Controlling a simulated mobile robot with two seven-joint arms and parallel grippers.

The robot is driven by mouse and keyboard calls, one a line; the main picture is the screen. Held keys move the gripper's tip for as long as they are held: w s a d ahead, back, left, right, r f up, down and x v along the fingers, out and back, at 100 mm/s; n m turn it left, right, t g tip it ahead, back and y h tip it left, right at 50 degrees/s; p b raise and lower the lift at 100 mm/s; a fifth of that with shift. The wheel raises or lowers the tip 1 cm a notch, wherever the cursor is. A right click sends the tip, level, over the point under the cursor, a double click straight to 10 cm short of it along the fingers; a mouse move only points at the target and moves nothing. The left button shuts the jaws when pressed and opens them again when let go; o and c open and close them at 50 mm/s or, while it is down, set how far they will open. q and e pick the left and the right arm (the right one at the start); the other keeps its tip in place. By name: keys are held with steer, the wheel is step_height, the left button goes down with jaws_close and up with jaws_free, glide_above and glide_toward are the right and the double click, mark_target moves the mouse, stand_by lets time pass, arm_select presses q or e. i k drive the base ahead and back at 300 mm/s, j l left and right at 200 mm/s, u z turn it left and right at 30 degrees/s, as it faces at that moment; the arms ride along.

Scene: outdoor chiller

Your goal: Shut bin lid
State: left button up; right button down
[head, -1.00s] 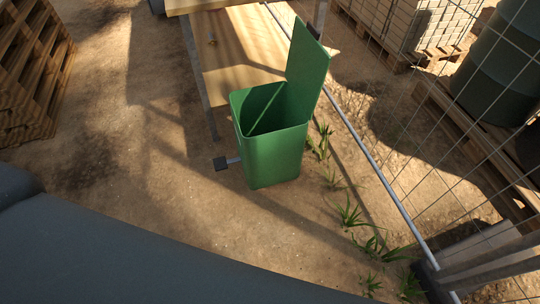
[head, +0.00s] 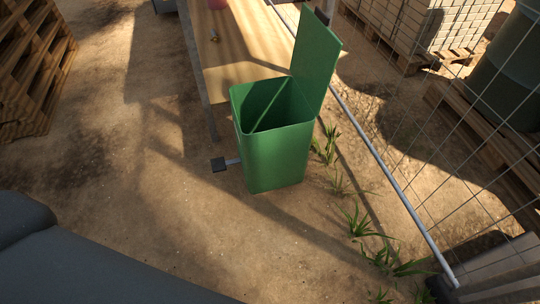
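A green bin (head: 275,158) stands upright on the sandy ground near the middle of the head view. Its green lid (head: 316,62) is open and stands up, tilted back, on the bin's right rear side. The inside of the bin shows a divider and looks empty as far as I can see. Neither of my grippers is in view.
A wire fence with a metal bottom rail (head: 395,187) runs close along the bin's right. A wooden table (head: 235,55) stands behind it. Stacked pallets (head: 30,65) are at the far left, and grass tufts (head: 360,222) grow at the right. The ground left of the bin is clear.

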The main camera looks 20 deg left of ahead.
mark_target(316, 51)
steer(key=i+l+z, duration=0.3)
steer(key=i, duration=0.6)
steer(key=i+z, duration=0.25)
steer(key=i, duration=0.6)
